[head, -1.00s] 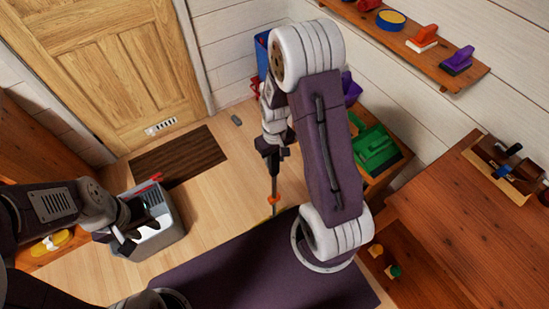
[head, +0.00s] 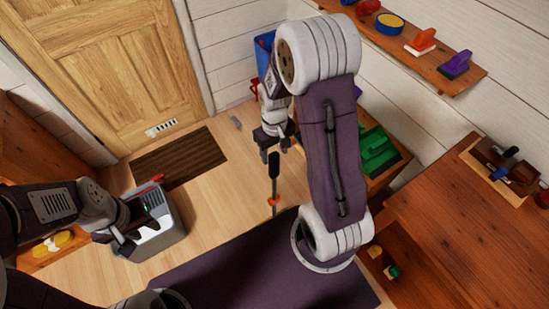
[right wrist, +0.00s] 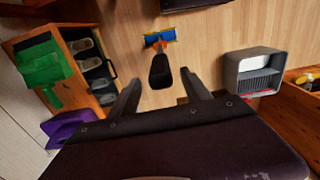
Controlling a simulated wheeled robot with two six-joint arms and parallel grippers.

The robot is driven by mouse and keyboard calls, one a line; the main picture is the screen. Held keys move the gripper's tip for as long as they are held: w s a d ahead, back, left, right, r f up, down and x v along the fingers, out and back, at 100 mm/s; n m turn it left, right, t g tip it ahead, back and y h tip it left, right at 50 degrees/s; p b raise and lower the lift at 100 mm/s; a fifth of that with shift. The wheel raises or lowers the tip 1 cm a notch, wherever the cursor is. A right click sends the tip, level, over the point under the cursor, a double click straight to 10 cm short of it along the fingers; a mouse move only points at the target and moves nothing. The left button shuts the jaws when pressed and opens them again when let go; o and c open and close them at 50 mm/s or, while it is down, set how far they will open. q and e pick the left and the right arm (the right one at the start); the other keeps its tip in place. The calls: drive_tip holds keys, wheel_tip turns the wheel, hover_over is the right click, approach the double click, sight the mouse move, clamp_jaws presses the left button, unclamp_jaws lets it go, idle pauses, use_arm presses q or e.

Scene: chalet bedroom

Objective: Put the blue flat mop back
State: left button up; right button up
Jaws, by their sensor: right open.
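A mop stands upright on the floor, its black handle top (head: 274,165) and orange joint (head: 273,201) visible in the head view. In the right wrist view the black handle (right wrist: 160,71) points toward the camera, and its head (right wrist: 160,37) shows blue with some yellow and orange. The mop head is hidden in the head view. My right gripper (head: 275,146) is open just above the handle top, with nothing between its fingers; its fingers are spread either side of the handle in the right wrist view (right wrist: 163,92). My left gripper (head: 133,225) appears open and empty over the grey bucket.
The grey bucket (head: 170,235) stands at left on the wood floor, near a dark doormat (head: 180,160). A wooden crate with green items (head: 376,150) is right of my right arm. A blue container (head: 264,42) stands by the wall. A wooden table (head: 440,215) is at right.

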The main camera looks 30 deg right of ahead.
wheel_tip(320, 180, up, 7)
drive_tip(key=shift+p, duration=0.55)
drive_tip(key=s+a+r+m+t+p, duration=0.1)
drive_tip(key=s+a+r+p, duration=0.3)
drive_tip(key=s, duration=0.3)
drive_tip(key=shift+s+a+r, duration=0.15)
drive_tip(key=shift+s+a, duration=0.2)
drive_tip(key=shift+a, duration=0.15)
idle(0.3)
